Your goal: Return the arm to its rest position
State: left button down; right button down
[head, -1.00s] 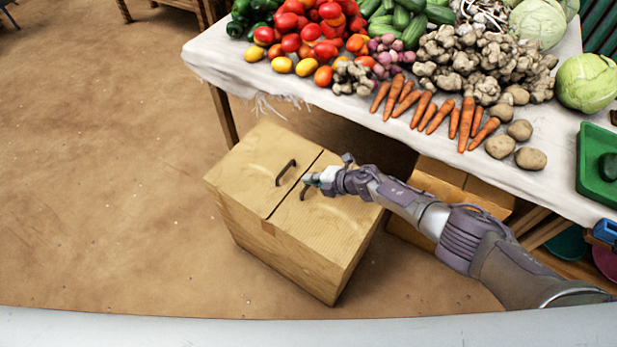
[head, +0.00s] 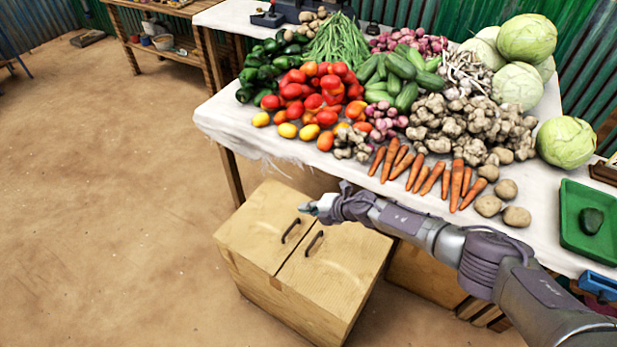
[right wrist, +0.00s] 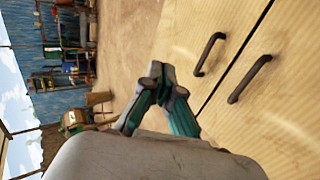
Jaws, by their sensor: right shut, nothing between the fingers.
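My right arm (head: 425,232) comes in from the lower right of the head view. Its gripper (head: 306,209) is over the top of a light wooden box (head: 335,280), close to its two dark handles. In the right wrist view the fingers (right wrist: 155,72) meet at their tips, with nothing between them. The handles (right wrist: 208,52) are to the right of the fingers there, apart from them. Both doors of the box lie closed. My left gripper is not in view.
A cloth-covered table (head: 225,115) with heaped vegetables stands behind the box, close to my right forearm. A green tray (head: 570,236) is at its right. Another wooden box is under the table. The dirt floor (head: 110,200) at left is clear.

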jog(key=s+a+r+m+t+h, duration=0.1)
jog(key=s+a+r+m+t, duration=0.55)
jog(key=m, duration=0.55)
jog(key=s+d+r+m+g+h, duration=0.1)
jog(key=s+d+m+g+h, duration=0.35)
jog(key=s+d+m, duration=0.65)
jog(key=s+d+r+m+g+h, duration=0.1)
jog(key=s+d+m+g+h, duration=0.35)
jog(key=s+d, duration=1.25)
notch_tip(320, 180, down, 25)
jog(key=s+a+g+y, duration=0.1)
jog(key=s+a, duration=0.1)
jog(key=s, duration=0.1)
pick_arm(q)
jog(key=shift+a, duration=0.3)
pick_arm(e)
jog(key=s+d+f+g, duration=0.1)
jog(key=s+d+f, duration=0.2)
jog(key=s+f, duration=1.3)
jog(key=shift+s+f+n, duration=0.35)
jog(key=shift+s, duration=0.1)
